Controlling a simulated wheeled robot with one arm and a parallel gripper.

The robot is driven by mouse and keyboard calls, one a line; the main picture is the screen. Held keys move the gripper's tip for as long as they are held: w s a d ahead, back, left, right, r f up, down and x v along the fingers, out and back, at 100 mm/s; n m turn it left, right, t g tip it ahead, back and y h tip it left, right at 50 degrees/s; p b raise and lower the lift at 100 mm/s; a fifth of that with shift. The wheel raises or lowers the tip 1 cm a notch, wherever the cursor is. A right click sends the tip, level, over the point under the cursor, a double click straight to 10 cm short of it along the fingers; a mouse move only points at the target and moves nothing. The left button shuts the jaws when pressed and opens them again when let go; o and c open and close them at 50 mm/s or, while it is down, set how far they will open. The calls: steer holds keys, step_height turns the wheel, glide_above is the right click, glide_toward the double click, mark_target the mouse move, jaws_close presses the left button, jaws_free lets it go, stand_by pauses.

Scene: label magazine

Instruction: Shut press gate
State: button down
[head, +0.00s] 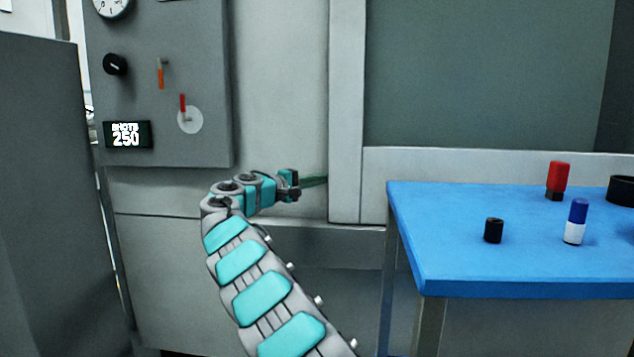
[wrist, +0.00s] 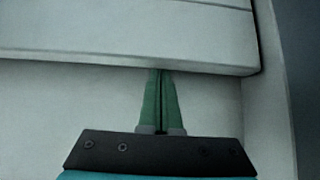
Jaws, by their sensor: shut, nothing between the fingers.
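The press gate (head: 346,120) is a pale grey frame around a large dark grey-green pane, standing behind the blue table. Its left upright and bottom rail show; its right side is out of view. My gripper (head: 322,181) is shut and empty, with its green fingers pointing right at the lower left edge of the gate frame. In the wrist view the closed fingers (wrist: 158,75) reach a pale grey panel edge (wrist: 120,55), at or very near contact. Whether they press on it is hard to tell.
A grey control panel (head: 205,90) with gauge, knob, levers and a "250" display is on the left. A blue table (head: 450,260) at right holds a red-topped item (head: 558,178), a black cylinder (head: 493,230) and a blue-and-white bottle (head: 576,222). A dark cabinet (head: 40,200) stands far left.

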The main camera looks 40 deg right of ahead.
steer(key=s+d+b, duration=0.5)
steer(key=s+d, duration=0.7)
steer(key=s, duration=0.3)
steer(key=shift+s+b, duration=0.2)
steer(key=shift+b, duration=0.1)
steer(key=shift+w, duration=0.1)
